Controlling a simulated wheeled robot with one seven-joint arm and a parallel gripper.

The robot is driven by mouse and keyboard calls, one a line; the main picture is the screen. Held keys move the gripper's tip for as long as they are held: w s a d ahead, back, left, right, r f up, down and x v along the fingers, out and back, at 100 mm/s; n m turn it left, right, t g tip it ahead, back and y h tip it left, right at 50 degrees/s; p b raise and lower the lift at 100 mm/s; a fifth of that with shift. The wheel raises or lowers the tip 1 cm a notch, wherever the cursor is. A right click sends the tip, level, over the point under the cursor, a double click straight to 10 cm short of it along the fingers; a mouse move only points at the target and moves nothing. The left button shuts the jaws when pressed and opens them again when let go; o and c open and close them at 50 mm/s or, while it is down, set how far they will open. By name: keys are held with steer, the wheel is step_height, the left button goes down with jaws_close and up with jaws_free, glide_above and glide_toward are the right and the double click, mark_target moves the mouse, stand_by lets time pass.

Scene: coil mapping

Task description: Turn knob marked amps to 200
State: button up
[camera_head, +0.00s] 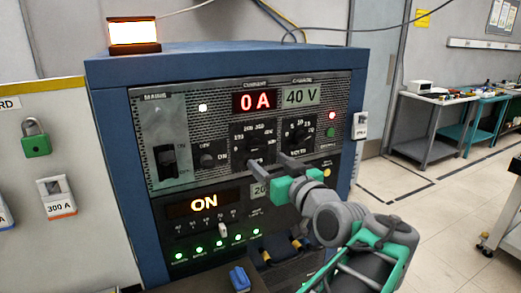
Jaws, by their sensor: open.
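The amps knob (257,142) is a dark knob on the blue power cabinet's front panel, below the red "0 A" display (255,102). Numbers are printed around it, too small to read surely, and its pointer setting cannot be told. My gripper (267,161), with a green body and grey fingers, reaches in from the lower right. Its fingers are open and empty, with the tips just below the knob; whether they touch the panel cannot be told. A second dark knob (298,134), marked volts, sits to the right. A label reading "20" (260,190) is partly hidden by my gripper.
A large switch (167,162) and a small knob (208,160) sit left on the panel. A lit "ON" display (204,203) and several green lights are below. An amber lamp (134,35) stands on top. Open floor (440,200) lies to the right.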

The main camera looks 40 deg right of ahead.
mark_target(259, 147)
steer(key=x, duration=0.2)
steer(key=p+x, duration=0.1)
steer(key=x, duration=0.1)
steer(key=r+p+x, duration=0.1)
steer(key=x, duration=0.2)
steer(key=shift+d+r, duration=0.1)
steer(key=shift+d, duration=0.35)
steer(key=c, duration=1.4)
